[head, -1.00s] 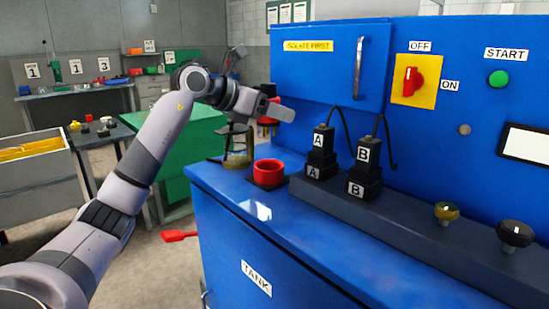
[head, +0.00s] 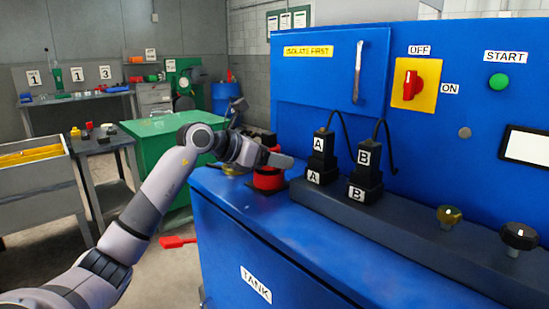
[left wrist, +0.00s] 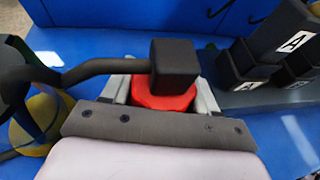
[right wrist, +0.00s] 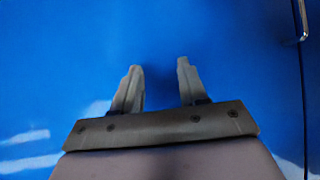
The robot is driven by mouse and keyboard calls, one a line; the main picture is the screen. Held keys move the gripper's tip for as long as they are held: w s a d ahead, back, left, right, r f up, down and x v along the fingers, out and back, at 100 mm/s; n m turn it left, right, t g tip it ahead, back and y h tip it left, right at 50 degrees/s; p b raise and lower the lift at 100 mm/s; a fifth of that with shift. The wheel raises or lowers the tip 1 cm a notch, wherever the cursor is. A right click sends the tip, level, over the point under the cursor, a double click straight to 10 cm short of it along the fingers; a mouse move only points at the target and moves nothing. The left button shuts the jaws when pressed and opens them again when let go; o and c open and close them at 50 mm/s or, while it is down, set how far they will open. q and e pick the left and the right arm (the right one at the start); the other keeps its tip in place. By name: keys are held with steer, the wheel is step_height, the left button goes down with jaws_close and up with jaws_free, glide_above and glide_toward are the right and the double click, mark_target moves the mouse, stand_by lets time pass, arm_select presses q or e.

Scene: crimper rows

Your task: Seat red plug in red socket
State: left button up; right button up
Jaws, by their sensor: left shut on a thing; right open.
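My left gripper (head: 270,160) is shut on the red plug, low over the red socket (head: 268,181) at the left end of the blue cabinet top. In the left wrist view the plug's red body (left wrist: 163,99) sits between the fingers, with a black block (left wrist: 174,66) and a bent dark cable on top. The gripper hides where plug and socket meet, so I cannot tell whether the plug is seated. My right gripper (right wrist: 160,88) is open and empty before a plain blue surface; it is not in the head view.
Black plugs A (head: 320,158) and B (head: 365,175) stand upright in their sockets, just right of the left gripper. A yellowish knob (head: 447,216) and a black knob (head: 517,236) stand farther right. A red object (head: 177,242) lies on the floor.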

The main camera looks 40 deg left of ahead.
arm_select(q)
steer(key=shift+f, duration=0.15)
steer(key=o, duration=1.3)
steer(key=shift+c, duration=0.2)
steer(key=shift+r, duration=0.2)
steer(key=b+v, duration=0.3)
steer(key=v, duration=0.9)
steer(key=shift+b, duration=0.35)
